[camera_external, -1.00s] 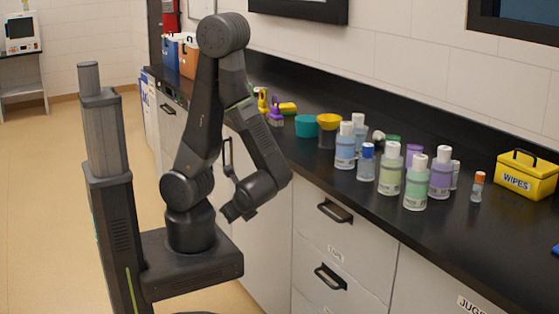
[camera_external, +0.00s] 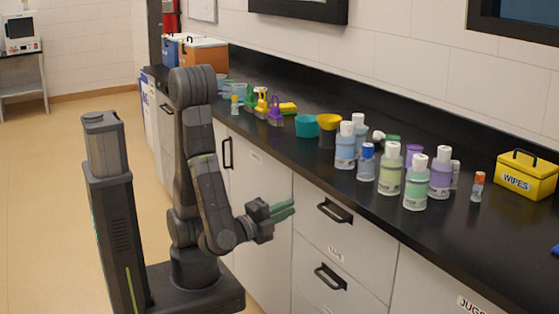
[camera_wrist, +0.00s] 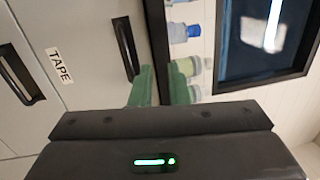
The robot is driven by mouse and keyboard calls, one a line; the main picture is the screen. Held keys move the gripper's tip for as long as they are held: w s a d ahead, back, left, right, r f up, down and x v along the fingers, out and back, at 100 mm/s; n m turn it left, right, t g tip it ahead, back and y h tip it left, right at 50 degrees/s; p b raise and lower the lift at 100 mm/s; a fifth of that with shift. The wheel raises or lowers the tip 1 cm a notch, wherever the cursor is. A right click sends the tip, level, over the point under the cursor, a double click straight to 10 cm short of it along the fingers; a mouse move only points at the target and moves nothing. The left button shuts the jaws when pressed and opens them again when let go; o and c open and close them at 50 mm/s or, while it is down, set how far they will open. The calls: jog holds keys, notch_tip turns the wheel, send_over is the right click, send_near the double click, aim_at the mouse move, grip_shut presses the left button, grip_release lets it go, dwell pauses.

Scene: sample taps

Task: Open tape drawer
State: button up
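A white drawer front (camera_external: 312,228) has a black bar handle (camera_external: 335,211). A TAPE label (camera_wrist: 60,66) sits between that handle and a lower black handle (camera_external: 330,277); in the external view the label is small and hard to read. The drawers look shut. My gripper (camera_external: 293,208) has green fingers with a gap between them, pointing toward the drawer fronts, left of the upper handle. In the wrist view the fingers (camera_wrist: 161,72) are open and empty. The upper handle (camera_wrist: 125,48) lies just left of them, the lower handle (camera_wrist: 20,75) further left. No contact shows.
Above the drawers is a black countertop (camera_external: 440,240) with several bottles (camera_external: 390,169), a teal cup (camera_external: 306,126) and a yellow WIPES box (camera_external: 527,174). A tall cabinet door (camera_external: 262,185) stands left of the drawers. The floor (camera_external: 45,200) at left is clear.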

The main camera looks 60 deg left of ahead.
jog(key=d+h, duration=0.1)
send_near(327, 214)
jog(key=shift+w+a+r+p, duration=0.1)
jog(key=shift+w+r+p, duration=0.15)
jog(key=shift+w+p, duration=1.25)
jog(key=shift+w+r+p, duration=0.2)
jog(key=shift+w+p, duration=0.7)
jog(key=shift+w, duration=1.1)
jog(key=shift+w+a+r+p, duration=0.1)
jog(key=shift+w+r+p, duration=0.15)
jog(key=shift+w+p, duration=1.25)
jog(key=shift+w+b, duration=0.25)
jog(key=shift+b, duration=0.05)
grip_shut()
jog(key=shift+s, duration=0.1)
